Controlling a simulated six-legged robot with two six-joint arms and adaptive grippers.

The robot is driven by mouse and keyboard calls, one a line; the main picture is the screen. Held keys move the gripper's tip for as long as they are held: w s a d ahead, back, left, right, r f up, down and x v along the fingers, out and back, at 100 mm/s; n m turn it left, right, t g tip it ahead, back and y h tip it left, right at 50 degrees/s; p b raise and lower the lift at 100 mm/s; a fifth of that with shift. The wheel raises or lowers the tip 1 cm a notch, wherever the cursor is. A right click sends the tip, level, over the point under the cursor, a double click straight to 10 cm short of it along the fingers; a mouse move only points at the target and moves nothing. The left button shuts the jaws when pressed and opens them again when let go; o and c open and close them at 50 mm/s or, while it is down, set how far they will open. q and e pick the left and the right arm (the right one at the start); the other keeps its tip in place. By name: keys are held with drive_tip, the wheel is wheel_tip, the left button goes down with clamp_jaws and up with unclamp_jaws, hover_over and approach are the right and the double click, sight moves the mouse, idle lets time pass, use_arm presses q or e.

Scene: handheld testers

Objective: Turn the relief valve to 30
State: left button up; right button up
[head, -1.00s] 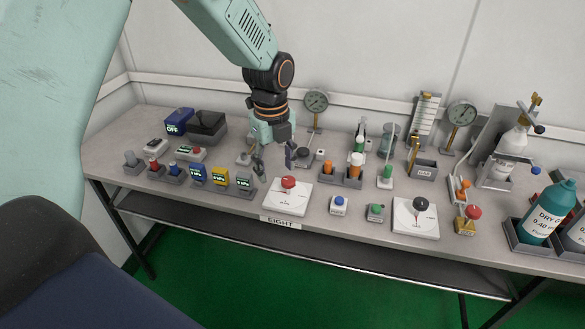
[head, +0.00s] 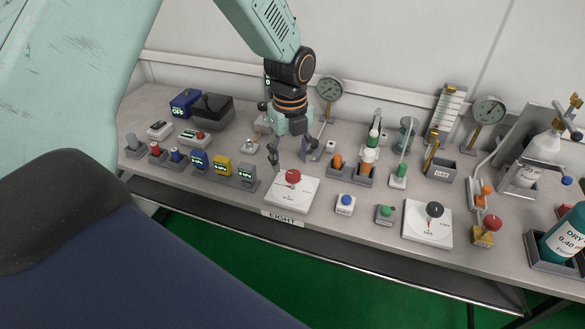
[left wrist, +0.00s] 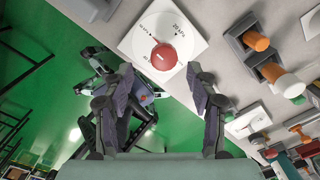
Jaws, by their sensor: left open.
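The likely relief valve is a red round knob (head: 293,176) on a white square dial plate (head: 284,195) at the bench's front edge. In the left wrist view the red knob (left wrist: 163,57) sits at upper middle, and the plate (left wrist: 140,28) carries small print with a "20 kPa" mark; other marks are too small to read surely. My left gripper (head: 291,155) is open and empty, pointing down just behind the knob in the head view. In the left wrist view my left gripper's (left wrist: 161,92) fingers are spread on either side below the knob, apart from it. My right gripper is not in view.
A similar plate with a black knob (head: 435,209) stands to the right. Blue (head: 345,200) and green (head: 384,211) button boxes lie between. Small meters (head: 221,167) stand left, orange-topped holders (head: 337,162) right. A dark blue padded shape fills the lower left.

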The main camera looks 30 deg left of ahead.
sight(293, 174)
use_arm(q)
drive_tip(key=f, duration=0.4)
drive_tip(key=shift+w+d+b, duration=0.3)
drive_tip(key=shift+d, duration=0.1)
drive_tip(key=shift+f, duration=0.1)
drive_tip(key=shift+s+a, duration=0.25)
drive_tip(key=shift+a, duration=0.05)
drive_tip(key=shift+w+d, duration=0.25)
drive_tip(key=c, duration=0.5)
drive_tip(key=shift+s+a, duration=0.15)
drive_tip(key=c, duration=0.7)
